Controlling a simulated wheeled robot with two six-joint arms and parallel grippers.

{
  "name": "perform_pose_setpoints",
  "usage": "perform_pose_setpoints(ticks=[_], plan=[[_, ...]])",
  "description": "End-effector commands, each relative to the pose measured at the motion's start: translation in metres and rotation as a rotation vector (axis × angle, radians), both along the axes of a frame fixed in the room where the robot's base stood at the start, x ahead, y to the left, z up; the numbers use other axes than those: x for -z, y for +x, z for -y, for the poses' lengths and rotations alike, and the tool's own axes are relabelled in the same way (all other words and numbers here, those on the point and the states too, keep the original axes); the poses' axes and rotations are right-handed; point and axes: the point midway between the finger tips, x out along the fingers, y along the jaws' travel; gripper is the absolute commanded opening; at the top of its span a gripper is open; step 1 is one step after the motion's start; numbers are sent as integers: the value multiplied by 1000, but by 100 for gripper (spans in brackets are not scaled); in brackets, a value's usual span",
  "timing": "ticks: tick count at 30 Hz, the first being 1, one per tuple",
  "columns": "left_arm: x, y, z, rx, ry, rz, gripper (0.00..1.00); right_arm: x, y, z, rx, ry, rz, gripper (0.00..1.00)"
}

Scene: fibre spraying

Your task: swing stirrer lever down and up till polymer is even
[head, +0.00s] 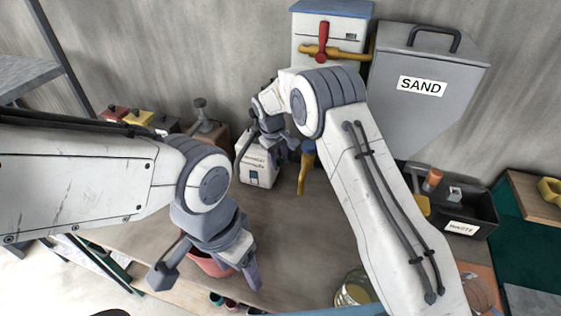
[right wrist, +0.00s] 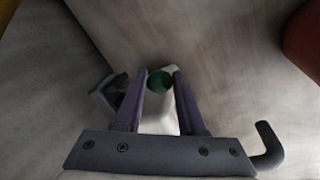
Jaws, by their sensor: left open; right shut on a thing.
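My right gripper (head: 268,148) reaches over the back of the bench, at a white box with a printed label (head: 257,172). In the right wrist view its fingers (right wrist: 160,82) are shut on a green round knob (right wrist: 160,80), which looks like the end of the stirrer lever. A pale part shows between the fingers (right wrist: 160,120). The rest of the lever is hidden, and the polymer inside cannot be seen. My left gripper (head: 208,272) is open and empty, low at the bench's front left, in front of a red bucket (head: 203,262).
A grey SAND hopper (head: 425,85) and a white dispenser with a red handle (head: 323,40) stand at the back. A black bin (head: 465,215) is at the right, a glass jar (head: 354,292) at the front. The middle of the bench (head: 285,225) is clear.

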Motion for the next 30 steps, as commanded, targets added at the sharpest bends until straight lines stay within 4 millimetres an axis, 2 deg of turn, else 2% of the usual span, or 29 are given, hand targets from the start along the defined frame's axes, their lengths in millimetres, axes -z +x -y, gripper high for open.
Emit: perform_pose_setpoints(ticks=[1, 3, 16, 30], plan=[[21, 0, 0, -2, 0, 0, 69, 16, -4, -6, -7, -3, 25, 0], [28, 0, 0, -3, 1, -1, 69, 18, -6, -7, -8, -11, 49, 0], [48, 0, 0, -3, 0, 0, 69, 38, -11, -9, -5, -11, 49, 0], [52, 0, 0, -3, 0, 0, 69, 45, -14, -9, -6, -15, 41, 0]])
